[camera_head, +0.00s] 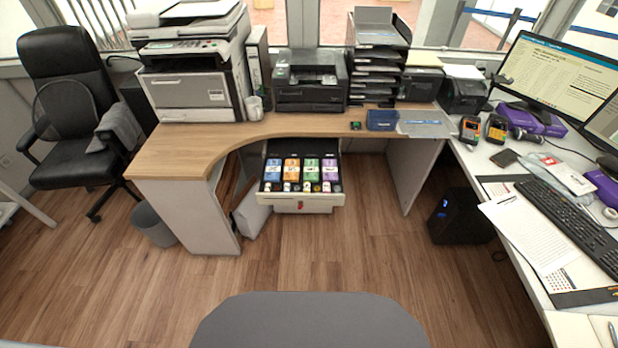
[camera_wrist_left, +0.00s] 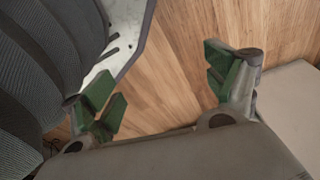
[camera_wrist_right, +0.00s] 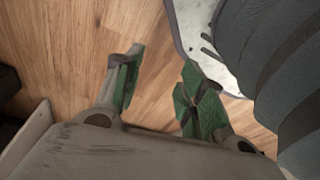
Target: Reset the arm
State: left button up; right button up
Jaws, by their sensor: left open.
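Neither of my arms shows in the head view. In the left wrist view my left gripper (camera_wrist_left: 163,88) is open, its green-padded fingers wide apart with nothing between them but a view of the wood floor. In the right wrist view my right gripper (camera_wrist_right: 160,90) is also open and empty, its fingers less far apart, above the wood floor. My own dark ribbed body parts and a pale base fill the edges of both wrist views.
An open drawer (camera_head: 299,203) with coloured packs juts out under the wooden counter (camera_head: 205,140). A black chair (camera_head: 70,110) and a grey bin (camera_head: 153,225) stand left. A white desk (camera_head: 510,205) with monitors and keyboard is right. The middle floor (camera_head: 320,260) is clear.

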pick_arm(q)
jog(key=s+a+r+p, duration=0.2)
jog(key=s+p, duration=0.5)
jog(key=s+a+r+g+p, duration=0.1)
jog(key=s+a+r+p, duration=0.1)
jog(key=s+p, duration=0.5)
jog(key=shift+s+a+y, duration=0.3)
jog(key=shift+a+y, duration=0.1)
jog(key=shift+a, duration=0.25)
pick_arm(e)
jog(key=s+d+r, duration=0.2)
jog(key=s, duration=0.5)
jog(key=s+d+r+g, duration=0.1)
jog(key=s+d+r, duration=0.1)
jog(key=s, duration=0.5)
jog(key=shift+s+d+h, duration=0.3)
jog(key=shift+d+h, duration=0.1)
jog(key=shift+d, duration=0.25)
pick_arm(q)
notch_tip(320, 180, down, 4)
jog(key=b, duration=0.5)
jog(key=shift+f, duration=0.2)
pick_arm(e)
notch_tip(320, 180, down, 4)
jog(key=shift+f, duration=0.2)
pick_arm(q)
jog(key=shift+w, duration=0.1)
pick_arm(e)
jog(key=shift+w, duration=0.15)
